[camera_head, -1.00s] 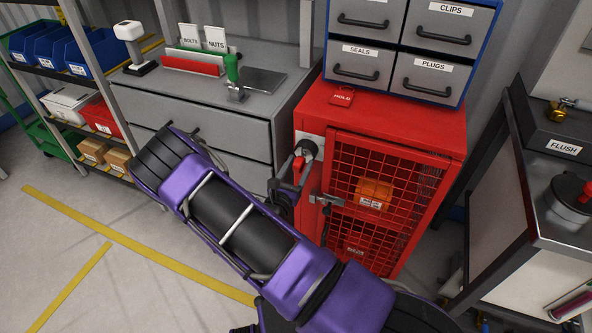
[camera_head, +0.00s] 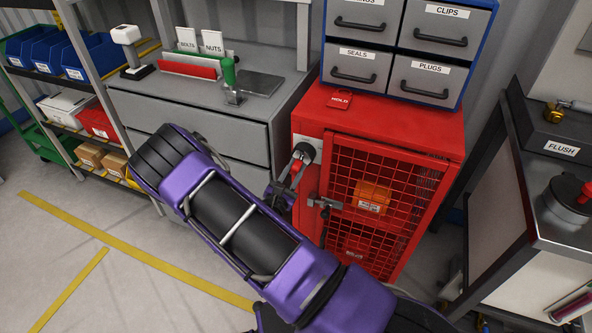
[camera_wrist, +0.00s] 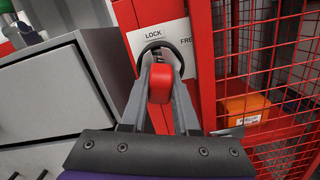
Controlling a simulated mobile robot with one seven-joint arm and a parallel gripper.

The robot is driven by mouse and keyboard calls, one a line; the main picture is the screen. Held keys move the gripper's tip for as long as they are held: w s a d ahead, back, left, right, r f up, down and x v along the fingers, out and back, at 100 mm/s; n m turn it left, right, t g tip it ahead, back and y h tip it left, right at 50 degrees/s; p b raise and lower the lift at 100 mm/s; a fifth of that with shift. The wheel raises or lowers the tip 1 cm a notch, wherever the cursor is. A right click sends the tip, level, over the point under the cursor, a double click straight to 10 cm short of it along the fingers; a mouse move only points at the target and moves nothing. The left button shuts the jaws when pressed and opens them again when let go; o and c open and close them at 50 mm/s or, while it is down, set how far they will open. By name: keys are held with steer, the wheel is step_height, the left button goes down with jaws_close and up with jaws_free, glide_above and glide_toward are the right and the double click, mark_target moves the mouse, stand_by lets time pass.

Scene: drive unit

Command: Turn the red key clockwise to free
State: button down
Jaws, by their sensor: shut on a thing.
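The red key (camera_wrist: 160,84) sits in a dark round lock (camera_wrist: 166,53) on a pale plate (camera_wrist: 137,43) at the upper left of the red cage cabinet (camera_head: 380,140). The plate reads LOCK above the lock and a partly cut-off "FRE" to its right. My gripper (camera_wrist: 162,75) is shut on the red key, one finger on each side of it. In the head view the key (camera_head: 296,167) is small and partly covered by my gripper (camera_head: 293,172). The lock's inner part is mostly hidden.
A grey latch (camera_head: 325,203) is on the mesh door, below and right of the lock. An orange box (camera_head: 374,197) is behind the mesh. A grey drawer bench (camera_head: 215,125) stands close on the left. A red HOLD tag (camera_head: 340,98) lies on the cabinet top.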

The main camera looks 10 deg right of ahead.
steer(key=shift+m, duration=0.6)
steer(key=m+b, duration=0.1)
steer(key=m, duration=0.3)
steer(key=shift+f+g, duration=0.1)
steer(key=shift+g, duration=0.2)
steer(key=shift+m, duration=0.6)
steer(key=m+b, duration=0.1)
steer(key=m, duration=0.2)
steer(key=shift+g+b, duration=0.3)
steer(key=shift+r+m+b, duration=0.25)
steer(key=shift+m+b, duration=0.1)
steer(key=shift+m, duration=0.65)
